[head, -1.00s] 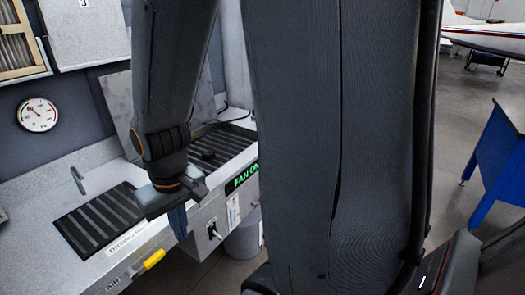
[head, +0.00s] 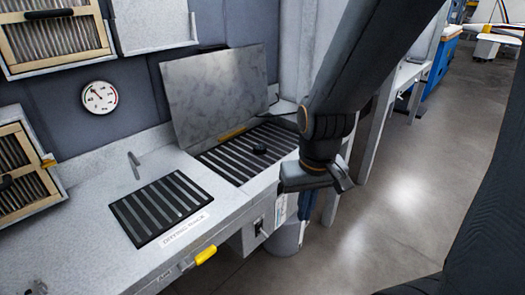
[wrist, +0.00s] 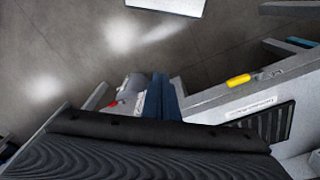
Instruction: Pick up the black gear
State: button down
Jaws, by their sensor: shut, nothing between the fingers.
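The black gear (head: 260,149) is a small dark round piece lying on the right slatted grate, under the raised metal lid, in the head view. It cannot be made out in the wrist view. My gripper (head: 305,212) hangs in front of the bench edge, to the right of the gear and nearer the camera, clear of it. Its blue fingers also show in the wrist view (wrist: 162,92), closed together with nothing between them.
The right grate (head: 222,160) has a raised metal lid (head: 215,95) behind it. A left drying rack (head: 160,208), a tap (head: 134,165) and a yellow handle (head: 206,254) are on the bench. A grey bin (head: 288,238) stands below. Open floor (head: 400,200) lies right.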

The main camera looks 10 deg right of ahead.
aim_at(259, 149)
jog(key=z, duration=0.25)
jog(key=i, duration=1.05)
jog(key=u, duration=0.8)
jog(key=i, duration=0.3)
jog(key=u, duration=0.35)
